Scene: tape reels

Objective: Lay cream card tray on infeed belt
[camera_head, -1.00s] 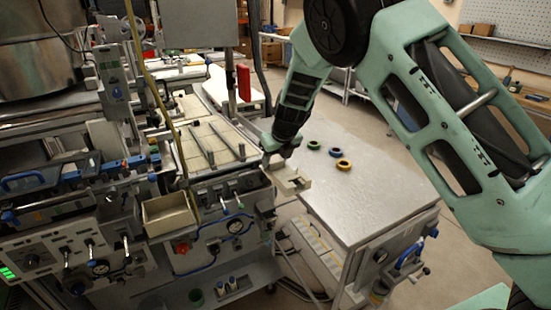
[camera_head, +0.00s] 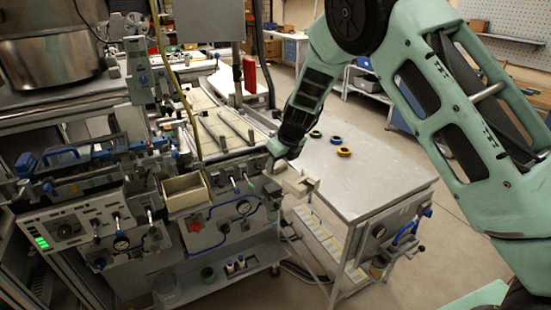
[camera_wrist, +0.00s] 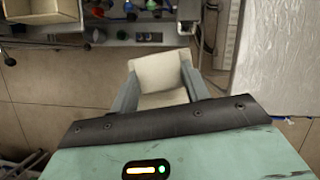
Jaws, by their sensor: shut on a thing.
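The cream card tray (camera_head: 304,186) is in my gripper (camera_head: 281,170), held in the air over the gap between the machine's front right corner and the grey table. In the wrist view the tray (camera_wrist: 158,76) sits between the two grey jaws (camera_wrist: 160,92), which are shut on it. Its lower part is hidden behind the gripper body. The infeed belt appears to be the pale flat bed with dark rails (camera_head: 216,127) on top of the machine, behind and left of my gripper.
A cream open box (camera_head: 186,192) is on the machine's front, left of my gripper. Knobs, levers and blue handles stick out along the machine's front. A red part (camera_head: 250,74) stands behind the bed.

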